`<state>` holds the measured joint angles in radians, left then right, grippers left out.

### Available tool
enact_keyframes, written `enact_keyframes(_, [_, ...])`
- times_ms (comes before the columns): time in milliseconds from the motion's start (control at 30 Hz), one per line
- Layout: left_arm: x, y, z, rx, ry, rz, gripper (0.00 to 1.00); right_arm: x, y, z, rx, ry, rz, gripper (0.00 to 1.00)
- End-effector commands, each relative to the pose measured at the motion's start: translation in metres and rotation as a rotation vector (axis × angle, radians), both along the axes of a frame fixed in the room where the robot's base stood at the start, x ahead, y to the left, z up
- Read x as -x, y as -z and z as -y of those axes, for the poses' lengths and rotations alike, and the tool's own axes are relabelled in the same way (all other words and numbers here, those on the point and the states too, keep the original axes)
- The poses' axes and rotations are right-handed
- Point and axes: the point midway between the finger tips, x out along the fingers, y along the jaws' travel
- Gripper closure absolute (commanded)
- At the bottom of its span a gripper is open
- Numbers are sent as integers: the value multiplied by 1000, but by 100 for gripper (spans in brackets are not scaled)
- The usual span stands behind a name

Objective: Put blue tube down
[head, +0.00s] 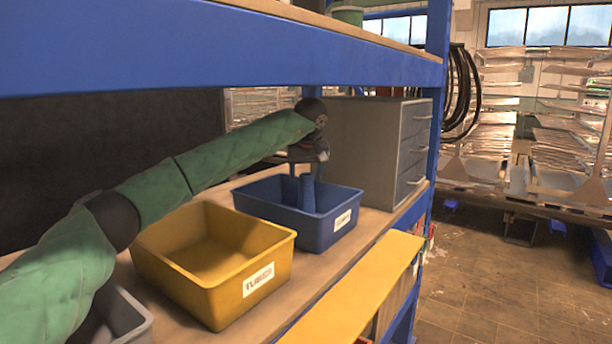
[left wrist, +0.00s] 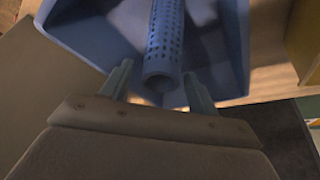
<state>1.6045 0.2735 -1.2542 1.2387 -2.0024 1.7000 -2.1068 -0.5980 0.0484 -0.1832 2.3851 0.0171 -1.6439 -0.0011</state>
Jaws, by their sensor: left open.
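The blue tube (head: 307,192) stands about upright in the blue bin (head: 268,215) on the shelf. In the left wrist view the perforated blue tube (left wrist: 163,45) reaches from the bin to between my left gripper's fingers. My left gripper (head: 306,168) points down over the blue bin. In the left wrist view its two fingers (left wrist: 158,88) are apart, one on each side of the tube's near end, with a gap visible. The blue bin's wall (left wrist: 92,30) surrounds the tube there. My right gripper is not in view.
A yellow bin (head: 215,285) with a label stands in front of the blue bin, and a grey bin (head: 125,318) is at the lower left. A grey drawer cabinet (head: 375,150) stands behind. The blue shelf beam (head: 220,50) runs above my left arm.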

Motion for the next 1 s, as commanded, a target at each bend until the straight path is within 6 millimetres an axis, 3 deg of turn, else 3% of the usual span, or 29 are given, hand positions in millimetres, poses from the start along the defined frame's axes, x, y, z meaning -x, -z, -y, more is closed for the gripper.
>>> enact_keyframes(267, [0, -10, 0, 0, 0, 0, 40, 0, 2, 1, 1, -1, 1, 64])
enact_keyframes(400, [3, -20, 1, 0, 0, 2, 40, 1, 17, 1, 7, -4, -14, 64])
enact_keyframes(467, [5, -25, 1, 1, 0, 1, 40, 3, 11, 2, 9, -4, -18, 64])
enact_keyframes(500, [7, -28, 1, 0, 0, 1, 40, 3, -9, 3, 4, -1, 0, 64])
enact_keyframes(567, [9, -35, 2, -1, 0, 2, 40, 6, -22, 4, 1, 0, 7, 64])
enact_keyframes(800, [22, -67, 4, -1, -1, 2, 40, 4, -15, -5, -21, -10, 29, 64])
enact_keyframes(1000, [27, -79, 4, -1, -1, 1, 40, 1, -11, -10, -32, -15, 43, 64])
